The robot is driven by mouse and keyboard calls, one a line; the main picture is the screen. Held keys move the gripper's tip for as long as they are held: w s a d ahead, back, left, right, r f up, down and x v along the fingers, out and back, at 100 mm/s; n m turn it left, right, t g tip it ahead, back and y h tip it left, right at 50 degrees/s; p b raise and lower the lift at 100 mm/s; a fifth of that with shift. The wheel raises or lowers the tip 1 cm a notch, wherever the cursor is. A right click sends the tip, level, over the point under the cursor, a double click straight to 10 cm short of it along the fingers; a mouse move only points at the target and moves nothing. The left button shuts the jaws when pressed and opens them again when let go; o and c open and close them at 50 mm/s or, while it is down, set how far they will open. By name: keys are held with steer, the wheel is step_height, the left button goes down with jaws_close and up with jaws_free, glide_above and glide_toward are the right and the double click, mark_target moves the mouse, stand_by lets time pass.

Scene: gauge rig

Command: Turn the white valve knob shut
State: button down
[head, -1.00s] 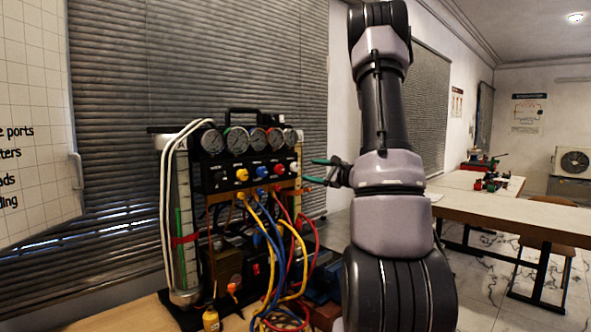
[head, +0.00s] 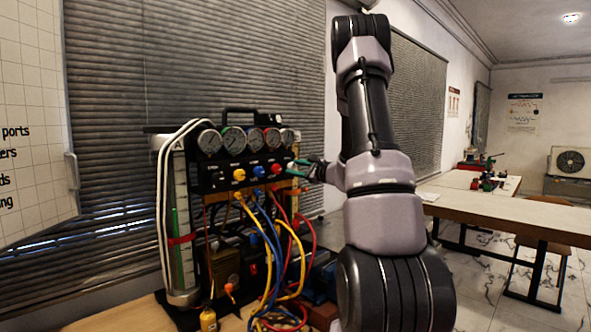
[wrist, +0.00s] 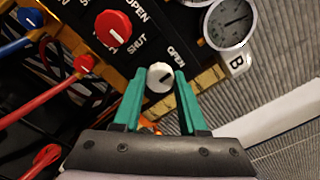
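The white valve knob (wrist: 160,76) sits on the black panel of the gauge rig (head: 215,178), at the right end of its knob row. In the wrist view it lies between the two green fingertips of my gripper (wrist: 160,84), one finger on each side, with what looks like a narrow gap to each. The gripper is open. A dark mark on the knob slants up to the right, towards an OPEN label. No SHUT label for this knob can be made out. In the head view my gripper (head: 306,171) is at the panel's right end and largely hides the knob.
The red knob (wrist: 113,28) is close by, with the blue knob (head: 259,171) and yellow knob (head: 239,175) further left. Gauges (head: 253,139) stand above the row. Yellow, blue and red hoses (head: 270,240) hang below. A worktable (head: 500,208) stands at right.

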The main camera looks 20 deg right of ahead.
steer(key=shift+m, duration=0.4)
steer(key=m, duration=0.8)
steer(key=shift+m, duration=0.3)
steer(key=m, duration=0.8)
steer(key=shift+f+m, duration=0.1)
steer(key=shift+m, duration=0.3)
steer(key=shift+c, duration=2.2)
jaws_free()
